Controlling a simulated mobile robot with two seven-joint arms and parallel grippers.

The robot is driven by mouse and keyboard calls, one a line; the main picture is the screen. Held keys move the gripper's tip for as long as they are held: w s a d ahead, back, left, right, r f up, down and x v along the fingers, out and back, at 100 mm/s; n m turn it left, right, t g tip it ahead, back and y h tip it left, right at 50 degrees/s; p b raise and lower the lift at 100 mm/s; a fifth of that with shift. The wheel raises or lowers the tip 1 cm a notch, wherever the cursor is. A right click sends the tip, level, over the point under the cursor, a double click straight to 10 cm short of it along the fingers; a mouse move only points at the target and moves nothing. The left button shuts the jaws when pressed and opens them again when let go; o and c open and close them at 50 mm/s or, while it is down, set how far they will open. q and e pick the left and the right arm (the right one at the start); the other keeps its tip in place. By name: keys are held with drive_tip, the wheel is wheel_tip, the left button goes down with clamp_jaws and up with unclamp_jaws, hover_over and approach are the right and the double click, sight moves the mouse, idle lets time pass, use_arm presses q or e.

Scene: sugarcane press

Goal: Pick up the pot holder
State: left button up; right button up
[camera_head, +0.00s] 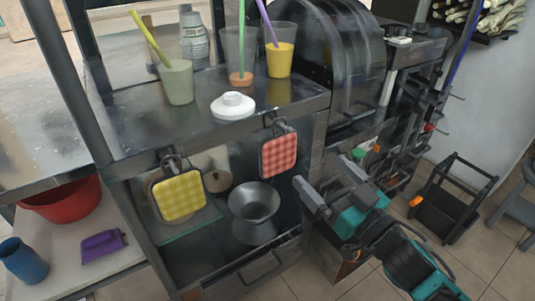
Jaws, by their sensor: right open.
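Two checked pot holders hang from hooks on the front edge of the metal counter. The yellow pot holder (180,196) hangs at the left, and the red pot holder (279,154) hangs at the right. My right gripper (320,170) is open and empty. Its two fingers point toward the counter front, just right of the red pot holder and apart from it in the picture. My left gripper is not in view.
A grey metal pot (254,210) stands on the shelf below the hooks. Cups with straws and a white lidded dish (233,106) stand on the counter (140,125). The large press (345,60) stands behind. A black rack (445,205) is on the floor at right.

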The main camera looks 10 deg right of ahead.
approach(283, 137)
drive_tip(key=w+a+r, duration=0.1)
drive_tip(key=w+r, duration=0.1)
drive_tip(key=w, duration=0.1)
drive_tip(key=shift+a+f+b+x, duration=0.1)
drive_tip(key=shift+f+b+x, duration=0.05)
drive_tip(key=shift+x, duration=0.85)
drive_tip(key=shift+a+f+b+x, duration=0.1)
drive_tip(key=shift+f+b+x, duration=0.1)
drive_tip(key=shift+x, duration=0.8)
drive_tip(key=shift+a+f+b+x, duration=0.1)
drive_tip(key=shift+f+x, duration=0.05)
drive_tip(key=shift+x, duration=0.9)
drive_tip(key=shift+s, duration=0.1)
drive_tip(key=c, duration=0.7)
